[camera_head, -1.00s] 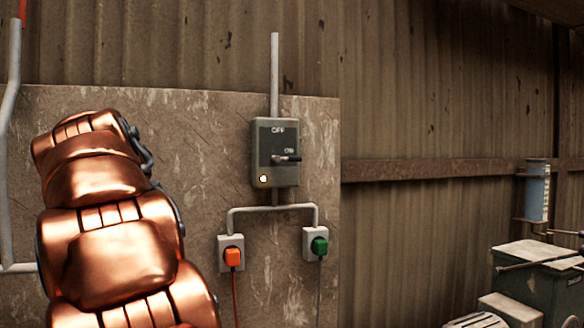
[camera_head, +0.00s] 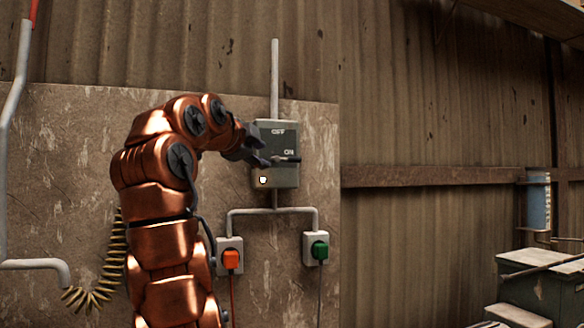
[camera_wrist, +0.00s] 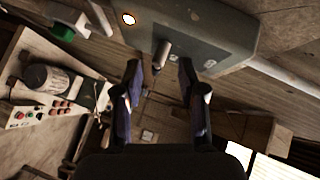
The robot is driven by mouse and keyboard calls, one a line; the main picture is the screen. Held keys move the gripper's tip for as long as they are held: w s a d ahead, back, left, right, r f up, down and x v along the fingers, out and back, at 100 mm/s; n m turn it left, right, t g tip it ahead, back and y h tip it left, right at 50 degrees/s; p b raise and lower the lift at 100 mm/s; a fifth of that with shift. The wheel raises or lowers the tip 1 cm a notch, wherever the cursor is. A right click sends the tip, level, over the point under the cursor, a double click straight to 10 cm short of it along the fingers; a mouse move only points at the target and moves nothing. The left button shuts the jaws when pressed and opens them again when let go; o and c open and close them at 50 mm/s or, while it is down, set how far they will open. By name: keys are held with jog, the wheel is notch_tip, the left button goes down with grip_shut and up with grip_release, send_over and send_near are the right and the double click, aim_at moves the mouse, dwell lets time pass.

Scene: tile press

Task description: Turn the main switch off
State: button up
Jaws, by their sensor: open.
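The main switch box (camera_head: 287,174) is a grey box on the wall board, with OFF lettered above ON. Its dark lever (camera_head: 288,159) sticks out near the ON label, pointing right. A small white lamp (camera_head: 263,180) shows at its lower left. My gripper (camera_head: 263,157) is just left of the lever, in front of the box. In the wrist view the box (camera_wrist: 215,25) fills the top, and the lever's rounded end (camera_wrist: 163,52) lies between and beyond the fingertips of my gripper (camera_wrist: 158,72). The fingers are spread and no contact with the lever is visible.
Below the box are an orange plug (camera_head: 232,259) and a green plug (camera_head: 320,250) in sockets, with conduits above them. A coiled yellow hose (camera_head: 95,290) hangs at the left. A green-grey machine (camera_head: 540,285) stands at the lower right.

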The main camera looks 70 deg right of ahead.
aim_at(292, 159)
jog(key=shift+s+d+f+m+g+h+p, duration=0.15)
jog(key=shift+s+d+m, duration=0.5)
jog(key=shift+d, duration=0.75)
jog(key=shift+s+d+f+m+g+h+p, duration=0.1)
jog(key=shift+s+d+f+m, duration=0.2)
jog(key=shift+s+d, duration=0.85)
jog(key=shift+s+d+f+m+g+h+p, duration=0.15)
jog(key=shift+s+d+m, duration=0.45)
jog(key=shift+d, duration=1)
jog(key=shift+r, duration=0.1)
grip_shut()
